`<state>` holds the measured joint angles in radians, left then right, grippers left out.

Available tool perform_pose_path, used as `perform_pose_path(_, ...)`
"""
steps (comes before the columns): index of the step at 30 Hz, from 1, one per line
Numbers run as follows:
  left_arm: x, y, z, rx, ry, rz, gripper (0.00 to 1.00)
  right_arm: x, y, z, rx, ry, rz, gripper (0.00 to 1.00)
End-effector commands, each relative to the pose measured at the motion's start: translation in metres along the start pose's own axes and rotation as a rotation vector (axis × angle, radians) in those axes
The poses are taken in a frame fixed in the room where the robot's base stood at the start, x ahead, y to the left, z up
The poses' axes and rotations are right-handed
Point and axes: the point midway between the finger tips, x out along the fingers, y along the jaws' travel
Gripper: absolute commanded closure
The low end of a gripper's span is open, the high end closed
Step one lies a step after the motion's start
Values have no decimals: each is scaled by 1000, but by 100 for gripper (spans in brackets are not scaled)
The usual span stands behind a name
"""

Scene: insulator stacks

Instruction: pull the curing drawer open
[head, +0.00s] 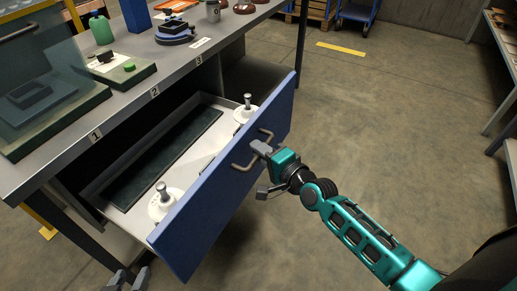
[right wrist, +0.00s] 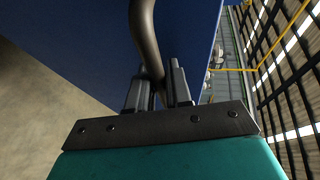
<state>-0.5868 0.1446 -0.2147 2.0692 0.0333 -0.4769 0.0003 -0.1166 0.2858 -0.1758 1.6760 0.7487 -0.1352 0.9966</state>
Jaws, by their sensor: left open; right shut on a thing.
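The curing drawer's blue front (head: 225,185) stands well out from the bench, so its inside shows. The drawer holds a long dark mat (head: 160,160) and two white discs with metal posts, one near (head: 163,204) and one far (head: 245,112). My right gripper (head: 261,148) is shut on the drawer's dark bar handle (head: 240,165). In the right wrist view the handle (right wrist: 145,35) runs down between the fingers (right wrist: 157,88) against the blue front. My left gripper (head: 128,281) is open and empty at the bottom edge, below and left of the drawer; only its fingertips show.
The concrete floor (head: 380,120) to the right is open.

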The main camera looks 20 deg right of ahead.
Motion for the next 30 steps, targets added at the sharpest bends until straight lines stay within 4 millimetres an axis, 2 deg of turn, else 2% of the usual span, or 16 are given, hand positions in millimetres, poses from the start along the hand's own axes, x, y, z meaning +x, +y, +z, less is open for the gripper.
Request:
perform_pose_path(11,0,0,0,2,-1,0,57,0,0,0,-1,0,0,100)
perform_pose_path(12,0,0,0,3,-1,0,57,0,0,0,-1,0,0,78)
perform_pose_path(13,0,-1,1,4,-2,0,57,0,0,0,-1,0,0,75)
perform_pose_path(23,-3,-1,3,10,-10,1,57,-5,0,0,0,0,1,75)
perform_pose_path(26,-4,-1,1,10,-11,1,57,-16,0,0,0,0,2,75)
perform_pose_path(30,-8,-1,-4,10,-11,1,57,-42,0,0,-1,-1,5,75)
